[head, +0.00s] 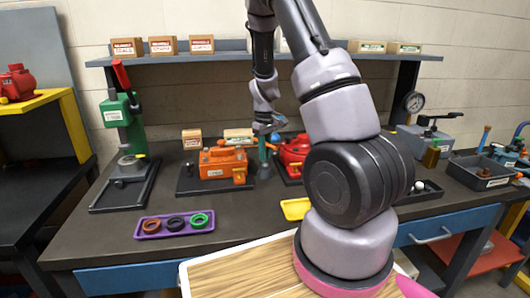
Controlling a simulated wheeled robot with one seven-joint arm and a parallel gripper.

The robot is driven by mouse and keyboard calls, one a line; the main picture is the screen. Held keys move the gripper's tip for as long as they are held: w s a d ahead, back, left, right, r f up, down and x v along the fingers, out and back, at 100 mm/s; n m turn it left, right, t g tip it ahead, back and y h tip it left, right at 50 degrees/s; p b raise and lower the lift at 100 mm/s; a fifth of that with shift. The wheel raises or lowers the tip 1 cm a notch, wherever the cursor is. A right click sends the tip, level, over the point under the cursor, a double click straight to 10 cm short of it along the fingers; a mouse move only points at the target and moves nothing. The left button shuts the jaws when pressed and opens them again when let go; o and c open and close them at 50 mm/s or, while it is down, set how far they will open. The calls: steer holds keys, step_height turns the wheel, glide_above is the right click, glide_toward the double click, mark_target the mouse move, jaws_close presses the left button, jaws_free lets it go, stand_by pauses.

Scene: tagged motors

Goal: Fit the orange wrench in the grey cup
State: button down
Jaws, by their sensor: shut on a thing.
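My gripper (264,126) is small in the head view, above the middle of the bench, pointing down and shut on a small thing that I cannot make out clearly. A teal upright piece (263,152) shows right below the fingers; I cannot tell whether it is held or stands on the bench. I cannot pick out an orange wrench for sure. An orange motor (222,163) on a dark plate is just left of the gripper. I cannot identify a grey cup; my arm hides part of the bench.
A red motor (293,153) is close right of the gripper. A green press (124,125) stands at left. A purple tray (174,232) with three rings lies in front. A grey bin (483,184) with tools is at right. A shelf (190,56) with boxes runs above.

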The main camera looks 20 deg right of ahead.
steer(key=shift+f, duration=0.95)
steer(key=c, duration=0.7)
jaws_free()
steer(key=shift+r, duration=3)
steer(key=shift+r, duration=0.1)
step_height(320, 180, up, 11)
steer(key=shift+f, duration=0.2)
